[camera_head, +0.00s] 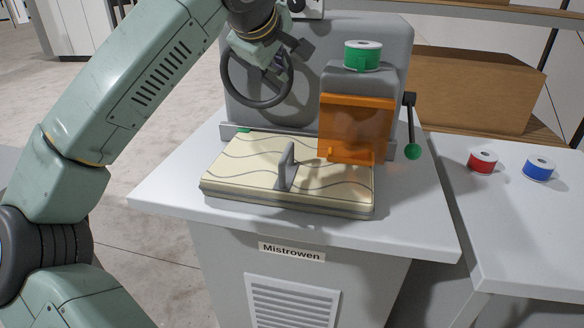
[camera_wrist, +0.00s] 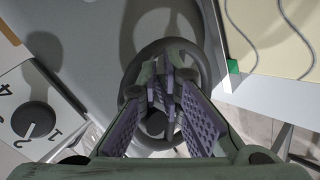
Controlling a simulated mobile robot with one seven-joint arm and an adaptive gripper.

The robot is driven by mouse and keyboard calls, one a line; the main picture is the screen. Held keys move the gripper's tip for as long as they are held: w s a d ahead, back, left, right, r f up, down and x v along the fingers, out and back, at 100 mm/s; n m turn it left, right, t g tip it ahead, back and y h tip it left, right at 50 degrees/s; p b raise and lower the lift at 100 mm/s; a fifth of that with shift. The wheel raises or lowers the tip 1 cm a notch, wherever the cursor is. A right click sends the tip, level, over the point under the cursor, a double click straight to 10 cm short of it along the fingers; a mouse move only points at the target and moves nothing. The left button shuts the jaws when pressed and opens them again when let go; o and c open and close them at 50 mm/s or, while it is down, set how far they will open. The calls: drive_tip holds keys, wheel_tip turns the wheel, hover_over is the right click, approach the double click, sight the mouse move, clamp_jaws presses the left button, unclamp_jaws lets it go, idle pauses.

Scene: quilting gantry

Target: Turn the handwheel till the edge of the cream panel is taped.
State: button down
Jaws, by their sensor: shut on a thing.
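The dark handwheel (camera_head: 232,88) is on the left of the grey machine's front; its ring (camera_wrist: 203,66) also shows in the wrist view. My gripper (camera_head: 277,62) is at the wheel's upper right. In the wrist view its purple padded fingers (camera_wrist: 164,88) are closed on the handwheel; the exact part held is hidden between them. The cream panel (camera_head: 240,163), with wavy stitch lines and a grey upright handle (camera_head: 286,165), lies flat against the rail at the machine's foot. A small green bit of tape (camera_head: 244,130) shows at its back left corner; it also shows in the wrist view (camera_wrist: 233,67).
A green tape spool (camera_head: 362,56) sits on the machine's head above an orange see-through guard (camera_head: 356,125). A lever with a green knob (camera_head: 412,151) hangs at right. Red (camera_head: 482,161) and blue (camera_head: 539,168) spools stand on the side table. A numbered dial (camera_wrist: 34,119) is near the wheel.

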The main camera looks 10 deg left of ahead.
drive_tip(key=shift+d+f, duration=0.3)
drive_tip(key=shift+d, duration=0.5)
drive_tip(key=shift+a+f+b, duration=0.2)
drive_tip(key=shift+f+b, duration=0.85)
drive_tip(key=shift+f, duration=0.1)
drive_tip(key=c, duration=2.3)
unclamp_jaws()
drive_tip(key=shift+r, duration=0.1)
drive_tip(key=o, duration=1.1)
